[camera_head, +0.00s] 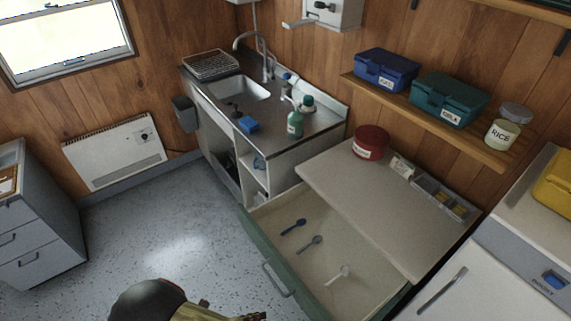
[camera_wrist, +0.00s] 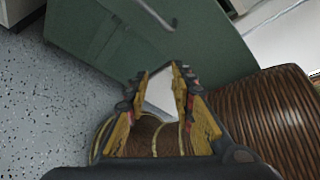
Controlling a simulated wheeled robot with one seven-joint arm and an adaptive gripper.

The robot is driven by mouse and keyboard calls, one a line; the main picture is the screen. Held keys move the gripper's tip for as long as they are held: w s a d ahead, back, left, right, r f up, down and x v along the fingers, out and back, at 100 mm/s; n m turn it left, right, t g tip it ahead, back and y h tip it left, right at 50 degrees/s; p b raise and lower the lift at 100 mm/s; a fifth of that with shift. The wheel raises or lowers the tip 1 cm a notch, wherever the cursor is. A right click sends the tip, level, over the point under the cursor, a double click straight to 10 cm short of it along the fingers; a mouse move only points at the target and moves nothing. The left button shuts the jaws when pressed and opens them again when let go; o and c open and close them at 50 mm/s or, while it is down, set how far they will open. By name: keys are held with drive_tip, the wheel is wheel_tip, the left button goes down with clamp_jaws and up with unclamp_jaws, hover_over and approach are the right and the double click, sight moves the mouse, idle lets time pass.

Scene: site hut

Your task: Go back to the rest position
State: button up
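My gripper (camera_wrist: 160,78) shows in the wrist view with its two yellow-and-black fingers apart. A pale patch shows between them; I cannot tell what it is, and I see nothing clearly gripped. In the head view only part of my arm and gripper (camera_head: 225,316) shows at the bottom edge, low in front of the open drawer. The green drawer front (camera_wrist: 215,50) is just beyond the fingers.
A brown ribbed round object (camera_wrist: 265,115) stands close on the right in the wrist view. The counter (camera_head: 385,205) above the drawer holds a red tin (camera_head: 370,142). A sink unit (camera_head: 300,145) is behind. The speckled floor (camera_head: 150,230) at left is clear.

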drive_tip(key=w+d+r+m+g+y, duration=0.1)
drive_tip(key=d+r+m+g+y, duration=0.3)
drive_tip(key=r+m, duration=0.75)
drive_tip(key=d+r+m+g+y, duration=0.2)
drive_tip(key=d+r+m+y, duration=0.35)
drive_tip(key=r+m, duration=0.65)
drive_tip(key=s+d+r+m+t+y, duration=0.1)
drive_tip(key=d+r+m+t, duration=0.5)
drive_tip(key=d+r, duration=1.3)
drive_tip(key=m+y, duration=0.1)
drive_tip(key=m, duration=0.2)
drive_tip(key=shift+s+d, duration=0.15)
